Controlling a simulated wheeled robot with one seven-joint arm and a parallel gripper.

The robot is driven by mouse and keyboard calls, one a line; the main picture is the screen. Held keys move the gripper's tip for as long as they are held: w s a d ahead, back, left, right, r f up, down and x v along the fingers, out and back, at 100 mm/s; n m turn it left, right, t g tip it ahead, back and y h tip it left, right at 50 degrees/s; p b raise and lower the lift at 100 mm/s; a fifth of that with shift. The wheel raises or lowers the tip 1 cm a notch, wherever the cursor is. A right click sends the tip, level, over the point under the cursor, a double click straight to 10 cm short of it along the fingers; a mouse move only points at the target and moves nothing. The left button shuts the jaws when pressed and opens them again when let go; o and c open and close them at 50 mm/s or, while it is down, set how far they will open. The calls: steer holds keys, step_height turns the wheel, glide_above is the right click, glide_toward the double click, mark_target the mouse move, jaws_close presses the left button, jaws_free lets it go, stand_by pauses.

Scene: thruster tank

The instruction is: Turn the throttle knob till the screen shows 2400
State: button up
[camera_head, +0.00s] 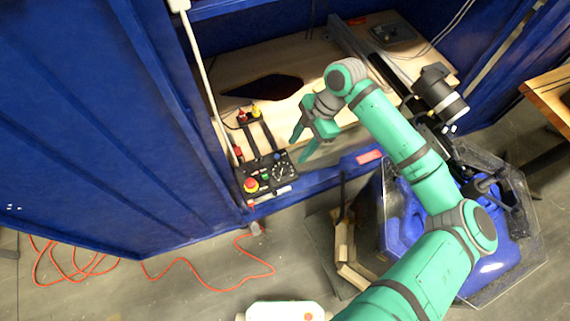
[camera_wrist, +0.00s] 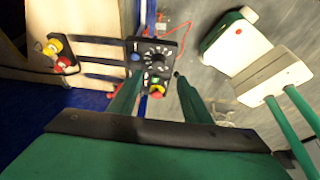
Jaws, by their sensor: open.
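The throttle knob (camera_head: 284,170) is a dark knob ringed by white scale marks on a black control panel (camera_head: 266,168) at the tank's front edge. In the wrist view the knob (camera_wrist: 157,57) lies just past my fingertips, near the picture's middle. My gripper (camera_head: 302,146) is open and empty, above and to the right of the panel in the head view, apart from the knob. The same gripper (camera_wrist: 158,78) shows its two green fingers spread in the wrist view. I cannot make out a screen or any reading.
A red and yellow stop button (camera_head: 251,185) sits beside the knob. A blue button (camera_wrist: 136,57) and a green one (camera_wrist: 157,79) are close by. Red and yellow fittings (camera_wrist: 62,54) stand behind the panel on rails. Blue walls (camera_head: 150,120) flank the wooden bench top (camera_head: 290,65).

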mark_target(283, 168)
steer(key=x, duration=1)
steer(key=shift+a+f, duration=0.2)
steer(key=shift+a, duration=0.2)
steer(key=c, duration=1)
